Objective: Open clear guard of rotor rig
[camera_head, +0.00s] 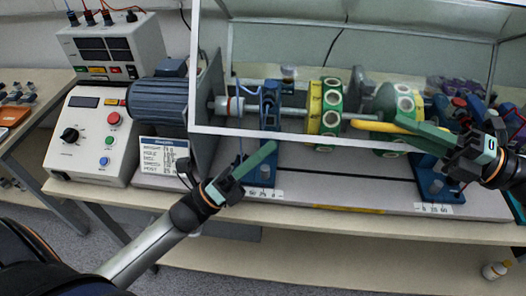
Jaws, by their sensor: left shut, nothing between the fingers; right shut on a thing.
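The clear guard (300,139) has a white frame and stands over the rotor rig; its front lower bar crosses in front of the shaft. How far it is tilted I cannot tell. A yellow bar-shaped handle (370,126) shows near that bar. My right gripper (402,124) reaches in from the right and is shut on the yellow handle; its fingers hide part of it. My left gripper (272,149) is shut and empty, in front of the rig and just below the guard's bar. Behind the guard are the shaft (295,113) and the green-and-yellow rotor disc (331,113).
A blue motor (158,103) and a control box (92,140) stand left of the rig, with a meter unit (110,52) behind. The bench's front strip (330,222) is mostly clear. A bottle (495,270) lies low at right.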

